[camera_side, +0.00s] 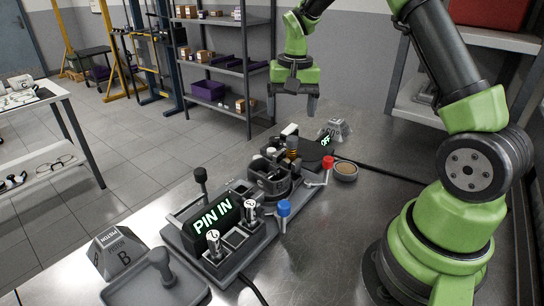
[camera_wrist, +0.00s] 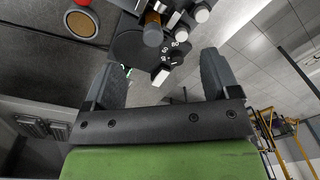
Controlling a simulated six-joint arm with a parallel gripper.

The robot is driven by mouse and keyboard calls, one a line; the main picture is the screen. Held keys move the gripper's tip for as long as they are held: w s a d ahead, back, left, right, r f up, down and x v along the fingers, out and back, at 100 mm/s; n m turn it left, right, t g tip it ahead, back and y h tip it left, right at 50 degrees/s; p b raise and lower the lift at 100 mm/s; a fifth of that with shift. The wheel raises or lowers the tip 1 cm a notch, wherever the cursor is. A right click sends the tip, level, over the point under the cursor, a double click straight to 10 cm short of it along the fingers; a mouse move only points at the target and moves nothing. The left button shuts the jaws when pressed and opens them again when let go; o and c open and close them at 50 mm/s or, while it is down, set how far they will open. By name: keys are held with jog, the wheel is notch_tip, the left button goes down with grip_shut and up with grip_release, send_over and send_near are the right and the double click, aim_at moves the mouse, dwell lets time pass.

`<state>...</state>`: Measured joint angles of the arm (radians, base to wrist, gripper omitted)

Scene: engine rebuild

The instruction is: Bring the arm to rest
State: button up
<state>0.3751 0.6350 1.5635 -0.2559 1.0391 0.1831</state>
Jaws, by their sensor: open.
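My gripper (camera_side: 293,98) hangs in the air above the far end of the metal workbench (camera_side: 330,240), pointing down. Its two fingers are apart with nothing between them.
A fixture with a lit "PIN IN" display (camera_side: 212,215) stands on the bench, with blue (camera_side: 284,208) and red (camera_side: 328,162) knobs. A dark tray (camera_side: 155,290) lies at the front. Shelving (camera_side: 225,70) stands behind.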

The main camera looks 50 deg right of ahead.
jog(key=s+a+r+n+t, duration=0.4)
jog(key=s+a+r+t, duration=0.1)
jog(key=s+a+r, duration=0.7)
jog(key=s+a+r+n+t+y, duration=0.1)
jog(key=s+a+y, duration=0.1)
jog(key=s, duration=0.5)
jog(key=shift+s+a+r+n+t, duration=0.15)
jog(key=shift+a+n+t, duration=0.2)
jog(key=shift+a, duration=0.45)
